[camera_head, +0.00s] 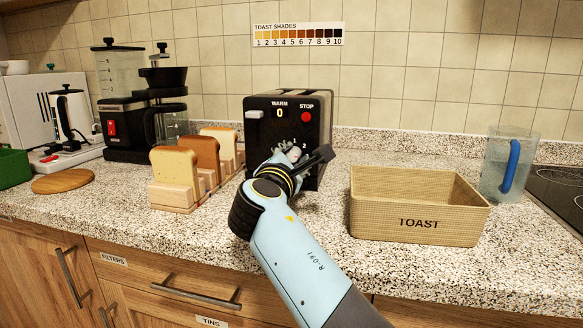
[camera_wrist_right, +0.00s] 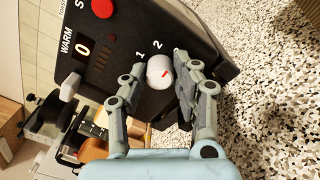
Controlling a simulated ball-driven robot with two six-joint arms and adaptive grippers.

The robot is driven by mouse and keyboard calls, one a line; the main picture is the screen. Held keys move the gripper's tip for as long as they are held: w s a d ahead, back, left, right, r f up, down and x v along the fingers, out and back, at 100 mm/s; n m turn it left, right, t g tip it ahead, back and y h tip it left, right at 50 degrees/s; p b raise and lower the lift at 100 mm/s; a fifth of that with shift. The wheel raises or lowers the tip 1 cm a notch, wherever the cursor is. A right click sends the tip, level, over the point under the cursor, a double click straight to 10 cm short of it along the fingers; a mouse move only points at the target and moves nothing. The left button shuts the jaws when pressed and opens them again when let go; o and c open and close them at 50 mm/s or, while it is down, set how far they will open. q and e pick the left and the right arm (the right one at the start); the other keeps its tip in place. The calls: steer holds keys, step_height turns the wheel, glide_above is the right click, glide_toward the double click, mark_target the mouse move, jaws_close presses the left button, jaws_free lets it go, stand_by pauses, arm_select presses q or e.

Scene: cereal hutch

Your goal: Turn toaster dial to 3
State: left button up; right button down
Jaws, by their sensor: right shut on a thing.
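The black toaster (camera_head: 262,112) stands at the back middle of the counter, its front facing me. Its display (camera_wrist_right: 82,49) reads 0. In the right wrist view the white dial (camera_wrist_right: 160,71) with a red pointer mark sits low on the front panel, with the numbers 1 and 2 beside it; other numbers are hidden. My right gripper (camera_head: 308,157) is at the toaster's lower front; in the right wrist view its fingers (camera_wrist_right: 156,88) straddle the dial and are shut on it. My left gripper is not in view.
A toast rack (camera_head: 173,197) with bread slices stands left of the toaster. A woven TOAST basket (camera_head: 419,240) stands to the right, with a clear jug (camera_head: 500,160) beyond it. A coffee maker (camera_head: 120,123) is at the left. The counter between toaster and basket is clear.

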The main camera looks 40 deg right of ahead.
mark_target(296, 105)
steer(key=shift+f+m+b, duration=0.1)
steer(key=shift+m+b, duration=0.65)
steer(key=shift+m, duration=0.45)
steer(key=c, duration=1)
jaws_free()
step_height(296, 105, up, 10)
steer(key=shift+r, duration=0.1)
